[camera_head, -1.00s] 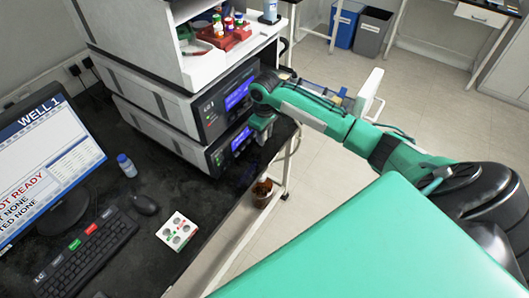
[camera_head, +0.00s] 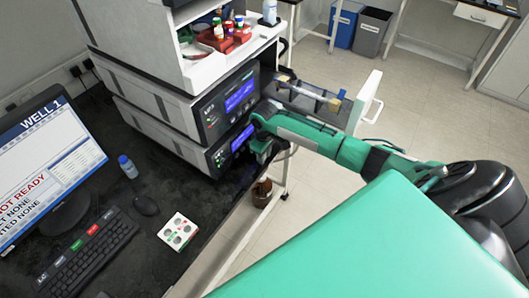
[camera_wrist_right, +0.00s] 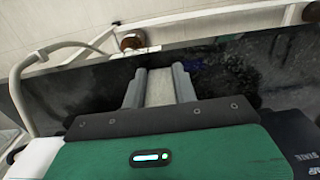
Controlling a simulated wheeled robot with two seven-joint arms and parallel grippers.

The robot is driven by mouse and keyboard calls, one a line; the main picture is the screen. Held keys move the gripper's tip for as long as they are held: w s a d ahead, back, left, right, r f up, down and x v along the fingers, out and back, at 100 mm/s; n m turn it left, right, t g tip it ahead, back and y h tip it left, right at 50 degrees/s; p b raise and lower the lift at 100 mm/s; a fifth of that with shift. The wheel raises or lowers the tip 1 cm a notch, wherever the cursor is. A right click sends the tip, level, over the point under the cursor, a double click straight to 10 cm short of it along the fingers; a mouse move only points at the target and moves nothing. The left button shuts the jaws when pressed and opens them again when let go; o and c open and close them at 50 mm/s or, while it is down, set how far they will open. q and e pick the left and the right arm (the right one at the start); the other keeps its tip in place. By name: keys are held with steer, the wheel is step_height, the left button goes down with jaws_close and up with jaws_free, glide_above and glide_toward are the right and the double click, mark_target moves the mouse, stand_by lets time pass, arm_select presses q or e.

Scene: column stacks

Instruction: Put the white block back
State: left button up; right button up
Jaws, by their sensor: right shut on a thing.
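My right gripper (camera_head: 262,150) is low in front of the lower instrument unit, near the desk's right edge, in the head view. In the right wrist view the two grey fingers of my right gripper (camera_wrist_right: 157,76) are shut on a pale, whitish block (camera_wrist_right: 160,90), with the dark desk surface behind it. The block cannot be made out in the head view, where the gripper and arm cover that spot. My left gripper is not in view.
The instrument stack (camera_head: 185,125) is close left. A white four-well tray (camera_head: 179,232), mouse (camera_head: 145,205), keyboard (camera_head: 88,245) and blue-capped bottle (camera_head: 128,167) stand on the black desk.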

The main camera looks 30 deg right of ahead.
steer(key=shift+f, duration=0.15)
steer(key=o, duration=0.7)
steer(key=shift+o, duration=0.2)
step_height(320, 180, up, 12)
steer(key=shift+r+b, duration=0.2)
steer(key=shift+b, duration=0.45)
